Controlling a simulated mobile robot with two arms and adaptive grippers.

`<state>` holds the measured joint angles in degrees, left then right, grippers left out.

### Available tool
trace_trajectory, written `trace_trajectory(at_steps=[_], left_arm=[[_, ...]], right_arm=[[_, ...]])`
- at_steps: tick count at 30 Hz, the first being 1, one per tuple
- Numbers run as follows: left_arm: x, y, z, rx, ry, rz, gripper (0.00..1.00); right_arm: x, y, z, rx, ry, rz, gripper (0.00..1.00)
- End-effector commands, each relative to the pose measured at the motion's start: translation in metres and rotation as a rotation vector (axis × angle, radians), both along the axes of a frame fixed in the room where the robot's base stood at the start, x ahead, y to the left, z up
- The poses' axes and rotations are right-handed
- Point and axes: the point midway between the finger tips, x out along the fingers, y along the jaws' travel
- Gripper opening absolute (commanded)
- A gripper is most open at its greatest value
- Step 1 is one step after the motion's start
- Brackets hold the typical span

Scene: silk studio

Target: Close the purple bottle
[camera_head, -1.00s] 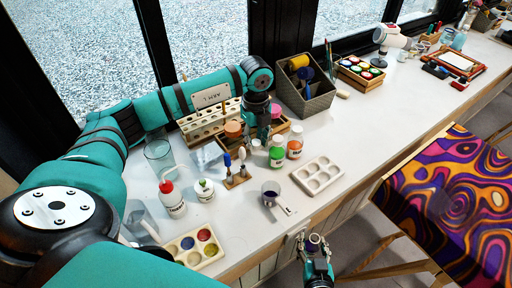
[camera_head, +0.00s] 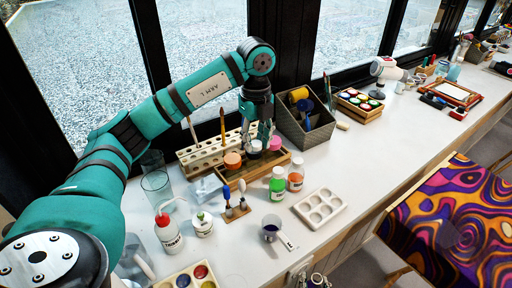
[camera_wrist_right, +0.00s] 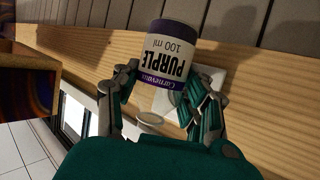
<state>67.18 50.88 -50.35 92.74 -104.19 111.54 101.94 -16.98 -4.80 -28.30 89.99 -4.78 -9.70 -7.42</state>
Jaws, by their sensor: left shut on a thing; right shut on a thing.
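The purple bottle (camera_wrist_right: 168,58) is a white bottle with purple bands and a "PURPLE 100 ml" label, upside down in the right wrist view. My right gripper (camera_wrist_right: 160,92) is shut around it; a pale round part (camera_wrist_right: 150,118), seemingly its open mouth, shows between the fingers. In the head view my right gripper (camera_head: 312,281) is at the bottom edge, largely cut off. My left gripper (camera_head: 262,139) points down over a wooden tray (camera_head: 245,172). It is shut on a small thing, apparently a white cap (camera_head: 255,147). Orange (camera_head: 232,160) and pink (camera_head: 275,143) caps sit either side.
Green (camera_head: 277,184) and orange (camera_head: 295,175) paint bottles stand right of the tray. The table's front edge separates my grippers.

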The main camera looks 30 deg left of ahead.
Motion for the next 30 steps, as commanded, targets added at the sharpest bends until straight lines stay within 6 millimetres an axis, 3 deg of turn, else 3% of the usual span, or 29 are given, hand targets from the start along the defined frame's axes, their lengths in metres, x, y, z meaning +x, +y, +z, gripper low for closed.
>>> trace_trajectory(at_steps=[10,24,25,30], left_arm=[[-0.0002,-0.0002,0.0110,-0.001,0.000,0.000,0.18],[-0.0003,-0.0002,0.0119,-0.001,0.001,-0.001,0.18],[-0.0003,-0.0002,0.0119,-0.001,0.001,-0.001,0.18],[-0.0003,-0.0003,0.0118,-0.001,0.001,-0.001,0.18]], right_arm=[[0.0002,0.0001,-0.0014,0.001,-0.001,0.000,0.09],[0.0001,0.0001,-0.0015,0.001,-0.001,0.000,0.09],[0.0001,0.0001,-0.0015,0.001,-0.001,0.000,0.38],[0.0001,0.0001,-0.0015,0.001,-0.001,0.000,0.16]])
